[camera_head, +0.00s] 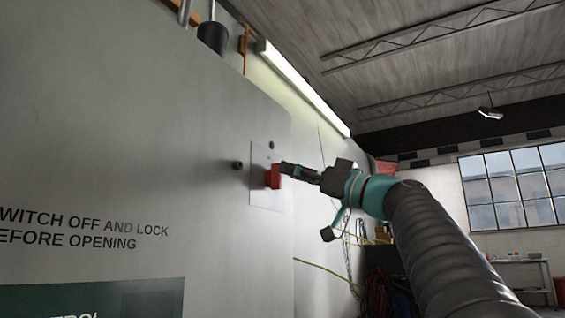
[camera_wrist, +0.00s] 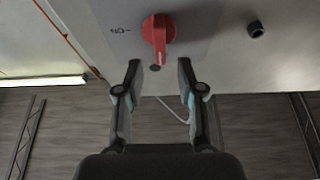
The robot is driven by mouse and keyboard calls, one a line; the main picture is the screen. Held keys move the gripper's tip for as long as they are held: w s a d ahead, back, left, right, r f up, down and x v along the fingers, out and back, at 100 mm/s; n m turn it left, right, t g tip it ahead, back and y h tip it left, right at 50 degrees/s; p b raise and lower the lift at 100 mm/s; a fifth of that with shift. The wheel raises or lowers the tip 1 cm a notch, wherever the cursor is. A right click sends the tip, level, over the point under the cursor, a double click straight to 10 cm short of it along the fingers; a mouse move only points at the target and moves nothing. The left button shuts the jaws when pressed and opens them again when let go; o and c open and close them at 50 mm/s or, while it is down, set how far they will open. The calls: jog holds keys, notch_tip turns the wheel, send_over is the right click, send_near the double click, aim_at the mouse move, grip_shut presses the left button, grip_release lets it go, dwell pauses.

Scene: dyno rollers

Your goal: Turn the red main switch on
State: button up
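The red main switch (camera_head: 273,178) sits on a pale square plate (camera_head: 262,196) on the big grey cabinet wall. In the wrist view the red switch (camera_wrist: 158,30) is a round knob with a bar handle along the picture's vertical. A small dark mark is printed on the plate left of it. My gripper (camera_head: 287,170) is at the switch from the right in the head view and hides part of it. In the wrist view my gripper (camera_wrist: 160,64) is open and empty, its fingertips on either side of the handle's lower end. I cannot tell whether they touch it.
A small dark knob (camera_head: 237,165) sticks out left of the plate; it also shows in the wrist view (camera_wrist: 256,29). The cabinet (camera_head: 120,130) bears lock-off lettering. Hanging cables (camera_head: 347,240) are below my arm. A bench (camera_head: 525,275) stands far right.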

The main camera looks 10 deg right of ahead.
aim_at(275, 176)
jog(key=shift+p+x, duration=0.5)
jog(key=shift+x, duration=1.4)
jog(key=shift+c, duration=0.2)
grip_shut()
